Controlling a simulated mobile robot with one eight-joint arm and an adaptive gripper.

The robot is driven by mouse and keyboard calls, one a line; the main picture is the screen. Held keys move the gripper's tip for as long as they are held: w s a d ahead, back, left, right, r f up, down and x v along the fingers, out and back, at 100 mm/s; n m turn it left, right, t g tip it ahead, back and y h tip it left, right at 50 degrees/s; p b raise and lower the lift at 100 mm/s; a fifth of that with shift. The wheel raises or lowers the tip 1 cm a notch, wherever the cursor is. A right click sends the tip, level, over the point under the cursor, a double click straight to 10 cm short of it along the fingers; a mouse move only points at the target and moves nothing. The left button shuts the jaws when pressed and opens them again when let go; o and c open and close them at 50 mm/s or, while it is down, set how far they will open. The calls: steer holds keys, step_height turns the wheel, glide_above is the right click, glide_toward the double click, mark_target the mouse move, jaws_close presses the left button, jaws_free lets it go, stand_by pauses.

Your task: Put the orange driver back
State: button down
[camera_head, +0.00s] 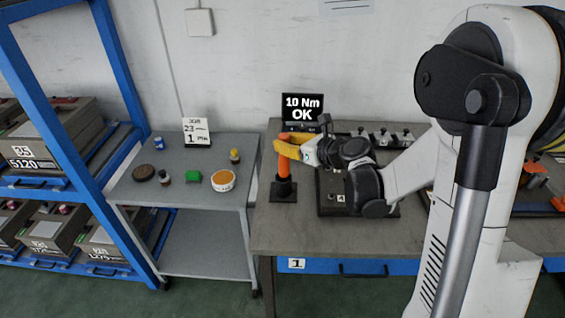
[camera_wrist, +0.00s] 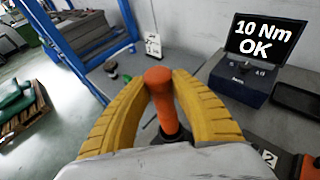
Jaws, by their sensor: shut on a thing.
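The orange driver (camera_head: 284,167) stands upright at the left end of the workbench, its lower end in a black stand (camera_head: 283,190). My gripper (camera_head: 283,143), with yellow fingers, is shut on the upper part of the driver from the right. In the wrist view the orange driver (camera_wrist: 162,100) stands between the two yellow fingers of my gripper (camera_wrist: 160,85). Whether the driver is fully seated in the stand I cannot tell.
A display reading "10 Nm OK" (camera_head: 303,107) stands behind my gripper. A dark plate (camera_head: 330,196) with fixtures lies right of the stand. Blue shelving (camera_head: 45,85) is farther left.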

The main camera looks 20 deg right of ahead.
mark_target(284, 160)
steer(key=shift+f+b, duration=0.8)
steer(key=shift+f, duration=1.2)
steer(key=shift+a, duration=0.1)
steer(key=shift+f, duration=0.1)
steer(key=c, duration=1.2)
jaws_free()
steer(key=shift+c, duration=0.2)
